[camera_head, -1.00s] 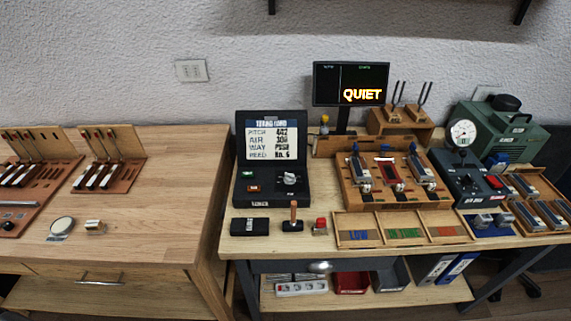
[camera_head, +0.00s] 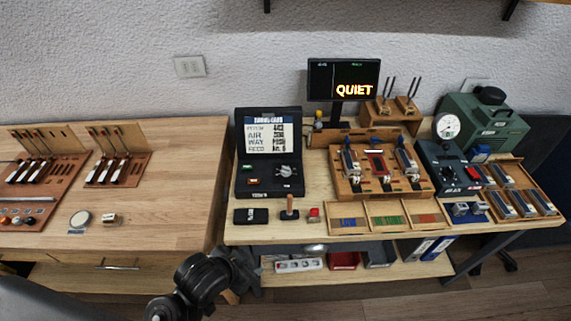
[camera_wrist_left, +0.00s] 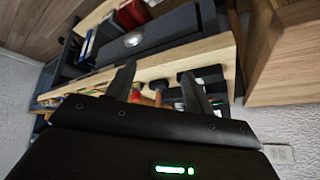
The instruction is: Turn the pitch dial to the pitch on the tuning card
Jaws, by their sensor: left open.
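The tuner case (camera_head: 240,185) stands open and black on the right bench. The white tuning card (camera_head: 269,137) is in its raised lid; its pitch line is too small to read surely. The silver dial knob (camera_head: 286,171) sits at the right of the case's panel; its setting is not legible. My left gripper (camera_head: 243,268) is low in front of the bench edge, below and apart from the case. In the left wrist view it (camera_wrist_left: 158,82) shows two spread fingers with nothing held. My right gripper is not in view.
A black box (camera_head: 251,215), a wooden-handled stamp-like tool (camera_head: 289,208) and a red button (camera_head: 314,214) lie in front of the case. The wooden tray (camera_head: 388,217) is right of them. The monitor (camera_head: 343,80) reads QUIET. The left bench (camera_head: 165,205) has a wide clear top.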

